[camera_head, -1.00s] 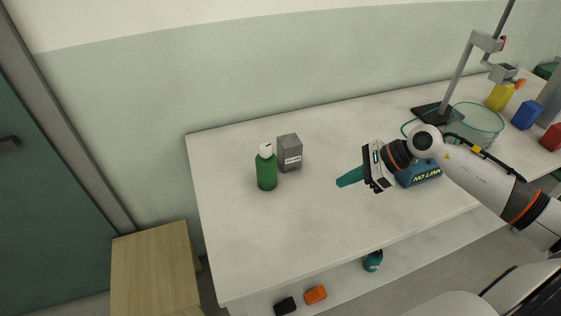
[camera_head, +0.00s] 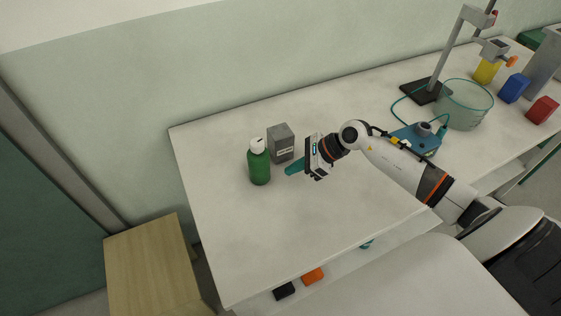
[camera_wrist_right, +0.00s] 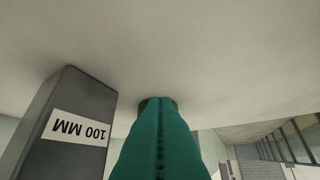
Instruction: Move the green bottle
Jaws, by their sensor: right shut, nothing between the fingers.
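The green bottle (camera_head: 259,166), with a white cap, stands upright on the white table near its left end. My right gripper (camera_head: 289,171) is shut and empty, with its teal fingers pointing left at the bottle, a short gap away. In the right wrist view the closed teal fingers (camera_wrist_right: 160,145) fill the lower middle. A little of the green bottle (camera_wrist_right: 158,103) shows just past their tips, and the rest of it is hidden behind them. My left gripper is not in view.
A grey block (camera_head: 281,144) marked 100 MM stands close behind and right of the bottle; it also shows in the right wrist view (camera_wrist_right: 68,125). A glass vessel (camera_head: 465,104), a stand (camera_head: 450,55) and coloured blocks are further right. The table front is clear.

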